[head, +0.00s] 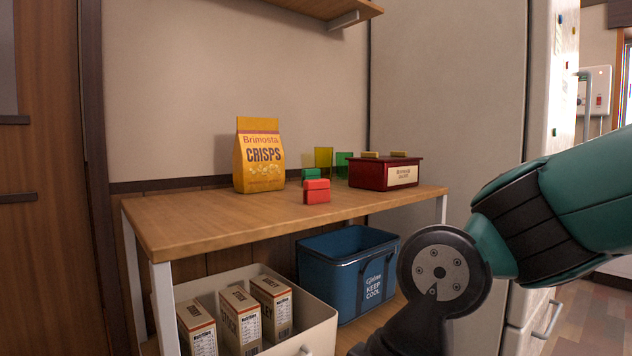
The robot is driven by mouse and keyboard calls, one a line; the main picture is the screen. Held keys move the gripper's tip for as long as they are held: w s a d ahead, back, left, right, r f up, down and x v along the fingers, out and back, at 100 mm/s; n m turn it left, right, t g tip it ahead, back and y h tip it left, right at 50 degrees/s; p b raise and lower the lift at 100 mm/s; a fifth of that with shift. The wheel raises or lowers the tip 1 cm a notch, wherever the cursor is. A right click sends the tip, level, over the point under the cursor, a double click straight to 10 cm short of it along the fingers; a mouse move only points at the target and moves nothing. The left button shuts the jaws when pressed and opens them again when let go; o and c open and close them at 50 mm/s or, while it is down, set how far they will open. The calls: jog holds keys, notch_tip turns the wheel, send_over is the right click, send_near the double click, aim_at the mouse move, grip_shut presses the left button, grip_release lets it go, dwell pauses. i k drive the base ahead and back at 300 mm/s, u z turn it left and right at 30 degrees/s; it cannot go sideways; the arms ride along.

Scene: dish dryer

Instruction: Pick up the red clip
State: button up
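The red clip (316,191) lies on the wooden table top (190,222), near its front edge, to the right of the yellow crisps bag. A green clip (311,174) sits just behind it. My arm reaches in from the right side of the head view, in front of the table. My gripper is not in view; the arm's lower end runs out of the bottom of the picture. Nothing covers the red clip.
The crisps bag (259,158) stands left of the clips. A dark red box (385,173) stands to the right, with yellow and green things (323,157) behind. Below are a blue cooler (330,275) and a white bin (318,325) with cartons. The table's left part is clear.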

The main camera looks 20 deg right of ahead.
aim_at(316, 191)
jog(key=u, duration=3.8)
jog(key=k, duration=2.3)
jog(key=z, duration=1.55)
jog(key=i, duration=0.55)
jog(key=z, duration=0.05)
